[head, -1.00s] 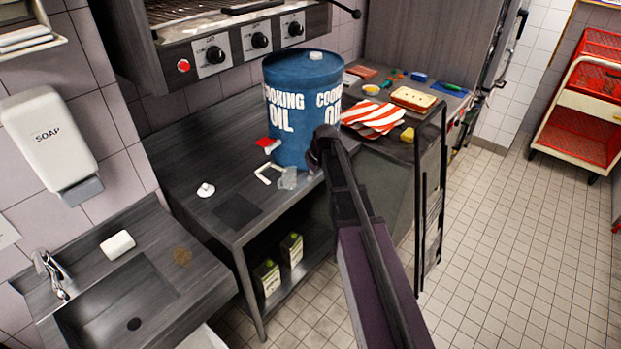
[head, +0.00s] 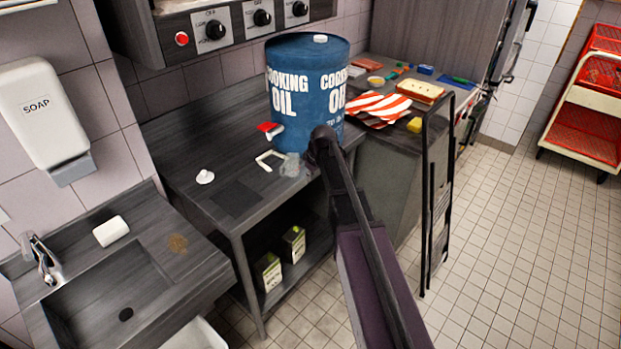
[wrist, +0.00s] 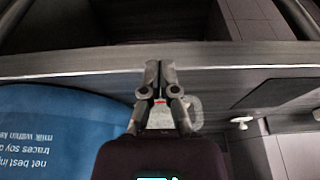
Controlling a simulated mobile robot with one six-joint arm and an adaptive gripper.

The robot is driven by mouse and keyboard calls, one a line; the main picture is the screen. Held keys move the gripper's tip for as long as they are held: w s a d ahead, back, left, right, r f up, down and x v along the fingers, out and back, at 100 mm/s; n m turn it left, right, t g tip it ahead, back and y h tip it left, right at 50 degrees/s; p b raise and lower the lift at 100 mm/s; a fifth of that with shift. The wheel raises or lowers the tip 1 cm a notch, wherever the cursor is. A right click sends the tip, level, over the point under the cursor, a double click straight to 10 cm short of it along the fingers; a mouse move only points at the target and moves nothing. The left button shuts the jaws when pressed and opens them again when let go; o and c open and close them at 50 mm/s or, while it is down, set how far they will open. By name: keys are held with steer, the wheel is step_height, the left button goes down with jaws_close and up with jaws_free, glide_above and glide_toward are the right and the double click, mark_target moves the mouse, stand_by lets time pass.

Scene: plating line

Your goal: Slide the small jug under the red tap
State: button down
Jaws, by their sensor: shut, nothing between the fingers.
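The small jug (head: 292,166) is clear and stands on the dark counter near its front edge, just right of a white corner marking (head: 265,162). The red tap (head: 270,128) sticks out from the left side of a blue cooking oil drum (head: 290,95), above and left of the jug. My gripper is shut and empty. In the wrist view its fingertips (wrist: 160,68) show in front of the jug (wrist: 190,110), which is partly hidden behind the fingers. In the head view my arm hides the gripper's tips. I cannot tell whether gripper and jug touch.
A white knob-like item (head: 205,177) and a dark flat square (head: 235,197) lie left on the counter. A sink (head: 115,290) is at the left. A striped cloth (head: 378,106) lies beyond the drum. A black upright frame (head: 437,190) stands right of my arm.

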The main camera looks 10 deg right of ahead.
mark_target(278, 166)
steer(key=shift+w+a+f, duration=0.2)
steer(key=shift+w+a, duration=0.15)
steer(key=shift+w, duration=0.2)
steer(key=shift+w+a+f, duration=0.2)
steer(key=shift+w+a, duration=0.15)
steer(key=shift+w, duration=0.2)
steer(key=shift+w+a, duration=0.55)
steer(key=shift+w, duration=0.1)
steer(key=w+a, duration=0.2)
steer(key=w, duration=0.1)
steer(key=w+a, duration=0.4)
steer(key=w, duration=0.1)
steer(key=shift+w+a, duration=0.15)
steer(key=shift+w, duration=0.2)
steer(key=shift+s, duration=0.15)
